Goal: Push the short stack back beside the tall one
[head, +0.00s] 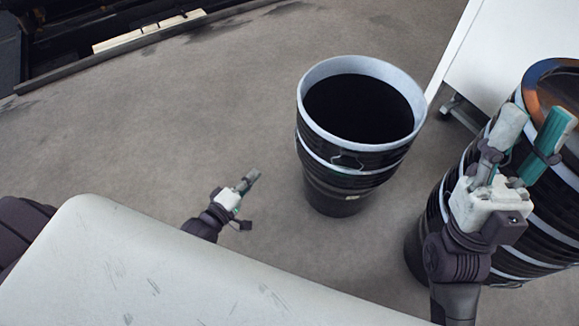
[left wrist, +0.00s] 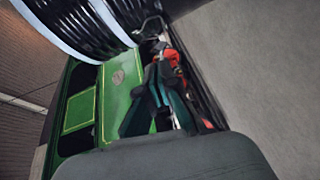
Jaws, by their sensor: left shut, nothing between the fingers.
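The short stack (head: 345,180) is black nested buckets with pale rims, upright on the floor in the middle of the head view. The tall stack (head: 548,238) stands to its right, with a floor gap between them, partly hidden by my right arm. My left gripper (head: 253,176) is shut and empty, low to the left of the short stack, apart from it in the head view. In the left wrist view its fingers (left wrist: 165,72) point past a striped bucket side (left wrist: 85,25). My right gripper (head: 535,122) is open and empty, in front of the tall stack.
A white table or cart (head: 505,45) on castors stands behind the stacks. Dark track edging with a pale plank (head: 150,30) lies at upper left. Bare grey floor (head: 180,120) lies left of the short stack. Green panelling (left wrist: 125,95) shows in the wrist view.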

